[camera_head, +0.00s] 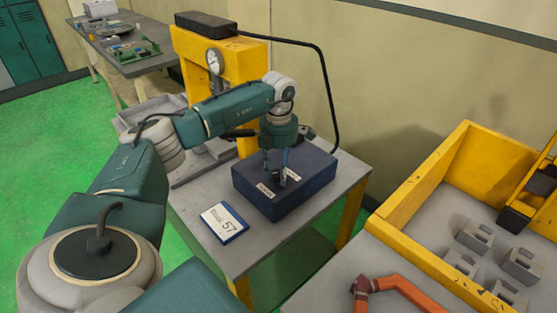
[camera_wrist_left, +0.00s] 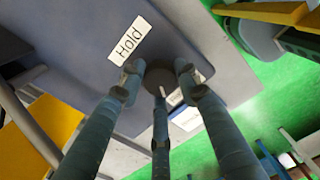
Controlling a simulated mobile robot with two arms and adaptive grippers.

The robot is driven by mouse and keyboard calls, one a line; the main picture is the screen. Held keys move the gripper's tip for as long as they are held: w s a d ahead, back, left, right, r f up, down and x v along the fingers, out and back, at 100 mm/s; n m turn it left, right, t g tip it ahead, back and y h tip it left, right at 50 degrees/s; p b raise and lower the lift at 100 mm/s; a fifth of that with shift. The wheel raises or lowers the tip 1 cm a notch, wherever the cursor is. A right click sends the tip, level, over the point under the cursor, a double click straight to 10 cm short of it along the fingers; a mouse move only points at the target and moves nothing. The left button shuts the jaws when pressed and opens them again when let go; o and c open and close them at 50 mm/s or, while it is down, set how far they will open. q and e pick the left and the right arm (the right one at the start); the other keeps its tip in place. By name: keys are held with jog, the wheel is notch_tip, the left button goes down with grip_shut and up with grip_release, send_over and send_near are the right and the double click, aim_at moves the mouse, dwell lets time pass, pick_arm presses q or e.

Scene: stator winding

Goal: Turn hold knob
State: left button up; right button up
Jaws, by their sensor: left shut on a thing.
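A dark blue control box (camera_head: 305,185) sits on a small grey table, with white labels on its top. In the left wrist view a dark round knob (camera_wrist_left: 158,78) stands on the box face beside a white label reading "Hold" (camera_wrist_left: 128,40). My left gripper (camera_head: 277,178) points down at the box top, and its three fingers (camera_wrist_left: 160,85) are shut around the knob. The fingers hide parts of the knob and most of a second label. Which way the knob is turned cannot be told. My right gripper is in neither view.
A card marked 57 (camera_head: 225,222) lies at the table's front. A yellow-walled bin with grey blocks (camera_head: 475,235) is at the right.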

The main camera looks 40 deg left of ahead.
aim_at(279, 172)
pick_arm(q)
jog(key=n+p, duration=0.1)
jog(key=n, duration=0.5)
jog(key=shift+w+r, duration=0.1)
jog(key=shift+r, duration=0.05)
dwell(0.4)
jog(key=o, duration=1.2)
jog(key=shift+c, duration=0.2)
notch_tip(279, 172, up, 12)
